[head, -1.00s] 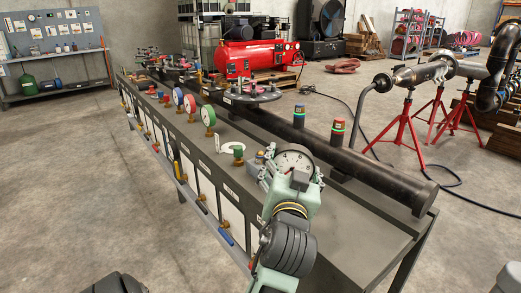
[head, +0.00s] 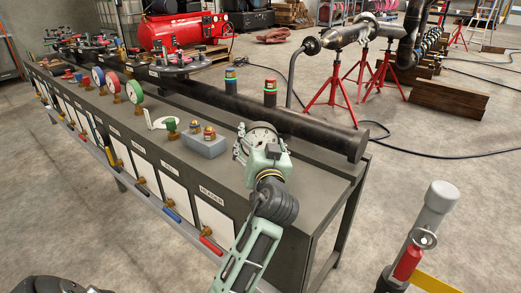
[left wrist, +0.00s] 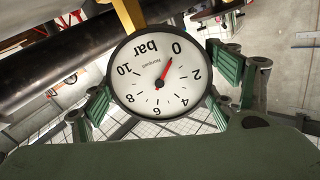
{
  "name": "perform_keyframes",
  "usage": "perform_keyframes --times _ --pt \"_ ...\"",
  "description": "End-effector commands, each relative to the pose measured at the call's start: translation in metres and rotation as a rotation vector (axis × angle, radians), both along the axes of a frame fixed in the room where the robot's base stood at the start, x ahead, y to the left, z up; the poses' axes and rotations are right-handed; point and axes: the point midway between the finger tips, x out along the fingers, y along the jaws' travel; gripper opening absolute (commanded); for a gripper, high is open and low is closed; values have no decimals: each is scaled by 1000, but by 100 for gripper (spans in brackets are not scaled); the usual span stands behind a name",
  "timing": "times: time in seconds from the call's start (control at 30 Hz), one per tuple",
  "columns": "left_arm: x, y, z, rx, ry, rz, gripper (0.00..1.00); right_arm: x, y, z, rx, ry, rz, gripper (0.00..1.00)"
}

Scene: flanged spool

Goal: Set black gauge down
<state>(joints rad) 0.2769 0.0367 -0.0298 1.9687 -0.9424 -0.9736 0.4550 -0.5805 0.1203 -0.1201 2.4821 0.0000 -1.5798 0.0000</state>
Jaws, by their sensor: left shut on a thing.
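The black gauge (head: 262,139) has a black rim, a white dial and a red needle. My left gripper (head: 261,146) is shut on it over the near right part of the bench top (head: 325,168). In the left wrist view the gauge (left wrist: 158,72) sits between the green finger pads, its dial facing the camera. A brass stem (left wrist: 129,14) shows at its upper edge. Whether the gauge touches the bench cannot be told. My right gripper is not in view.
A thick black pipe (head: 300,122) runs behind. Green (head: 135,92), red and blue gauges stand farther left. Bare bench top lies to the right.

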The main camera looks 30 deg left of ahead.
Motion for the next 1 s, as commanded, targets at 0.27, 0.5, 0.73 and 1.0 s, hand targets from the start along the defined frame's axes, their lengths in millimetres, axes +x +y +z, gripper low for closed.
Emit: perform_keyframes --times 0.27,0.5,0.73,1.0 --pt "0 -1 -15 2 -3 -2 41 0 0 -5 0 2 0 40" --pt "0 0 -19 1 -3 -2 41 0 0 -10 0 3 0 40" --pt "0 0 -19 0 0 -1 98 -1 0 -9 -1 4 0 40" --pt "0 0 -19 0 0 -1 98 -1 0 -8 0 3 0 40"
